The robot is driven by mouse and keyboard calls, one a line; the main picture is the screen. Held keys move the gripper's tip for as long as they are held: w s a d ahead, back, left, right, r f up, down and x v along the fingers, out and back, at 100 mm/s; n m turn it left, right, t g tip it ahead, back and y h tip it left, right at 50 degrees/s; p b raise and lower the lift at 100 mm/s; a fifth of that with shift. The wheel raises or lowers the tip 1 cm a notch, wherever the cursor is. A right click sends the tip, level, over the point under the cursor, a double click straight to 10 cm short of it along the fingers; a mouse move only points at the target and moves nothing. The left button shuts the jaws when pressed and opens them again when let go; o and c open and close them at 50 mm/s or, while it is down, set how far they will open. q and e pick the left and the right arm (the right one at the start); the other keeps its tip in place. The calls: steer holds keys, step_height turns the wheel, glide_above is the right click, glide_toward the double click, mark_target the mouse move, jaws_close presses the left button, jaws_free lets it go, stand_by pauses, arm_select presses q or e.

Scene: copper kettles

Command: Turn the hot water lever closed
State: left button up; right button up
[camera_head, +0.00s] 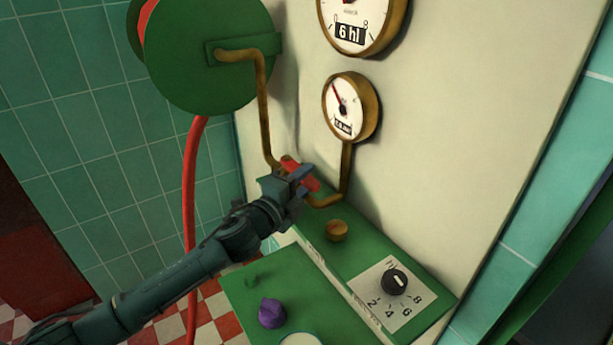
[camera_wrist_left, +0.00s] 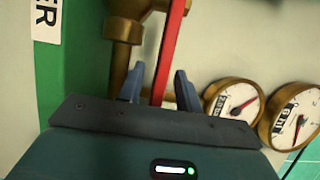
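The hot water lever is a red handle (camera_head: 311,184) on the brass pipe below the small gauge in the head view. In the left wrist view the red lever (camera_wrist_left: 171,42) runs up from between my fingers towards the top edge, beside a brass valve fitting (camera_wrist_left: 123,30). My left gripper (camera_head: 303,179) is at the lever, partly hiding it. In the wrist view its two blue-grey fingers (camera_wrist_left: 159,86) stand apart on either side of the lever, with narrow gaps showing. My right gripper is not in view.
Gauges (camera_head: 351,106) sit on the cream wall. A green hose reel (camera_head: 208,60) with a red hose (camera_head: 190,185) is at left.

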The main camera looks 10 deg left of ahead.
arm_select(q)
steer(key=shift+w+d, duration=0.25)
steer(key=shift+w, duration=0.25)
jaws_close()
stand_by(0.3)
